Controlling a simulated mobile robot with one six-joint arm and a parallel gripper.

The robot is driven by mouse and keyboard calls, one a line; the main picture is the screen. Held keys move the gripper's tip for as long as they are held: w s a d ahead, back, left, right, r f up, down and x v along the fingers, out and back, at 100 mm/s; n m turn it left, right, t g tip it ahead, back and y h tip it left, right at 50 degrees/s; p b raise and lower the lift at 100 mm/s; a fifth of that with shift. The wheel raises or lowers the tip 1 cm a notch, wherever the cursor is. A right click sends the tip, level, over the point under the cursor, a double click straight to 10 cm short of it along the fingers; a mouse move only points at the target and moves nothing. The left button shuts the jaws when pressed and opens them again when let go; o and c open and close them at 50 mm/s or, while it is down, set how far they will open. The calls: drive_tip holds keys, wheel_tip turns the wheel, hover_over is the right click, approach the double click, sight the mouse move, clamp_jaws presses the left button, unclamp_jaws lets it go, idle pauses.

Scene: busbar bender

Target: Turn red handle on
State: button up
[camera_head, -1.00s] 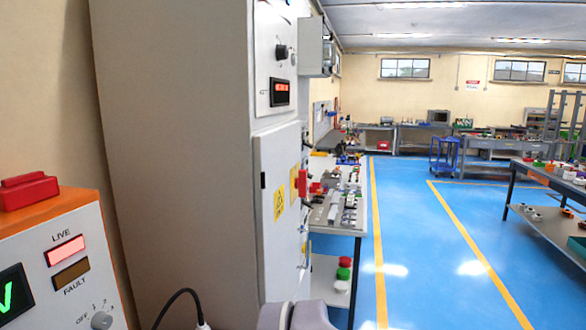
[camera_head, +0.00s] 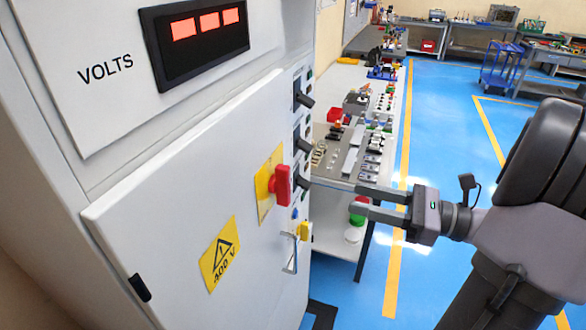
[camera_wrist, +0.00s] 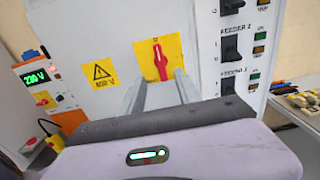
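The red handle (camera_head: 281,185) stands out from a yellow plate (camera_head: 264,190) on the white cabinet door (camera_head: 160,190). In the wrist view the red handle (camera_wrist: 160,62) looks upright on its yellow plate (camera_wrist: 150,44). My gripper (camera_head: 332,193) is to the right of the handle in the head view, its two fingers pointing at the door. In the wrist view the fingers of my gripper (camera_wrist: 160,80) are apart, with the handle seen between and beyond their tips. The gripper is open and empty, and appears short of the handle.
Black feeder switches (camera_head: 304,100) line the panel right of the door. A 400 V sign (camera_head: 220,255) is on the door. A bench with parts (camera_head: 350,150) stands behind. Blue floor (camera_head: 440,110) is open to the right.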

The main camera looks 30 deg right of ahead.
sight(289, 182)
drive_tip(key=x, duration=1.5)
drive_tip(key=shift+a+b, duration=0.15)
drive_tip(key=shift+b, duration=0.15)
clamp_jaws()
idle(0.4)
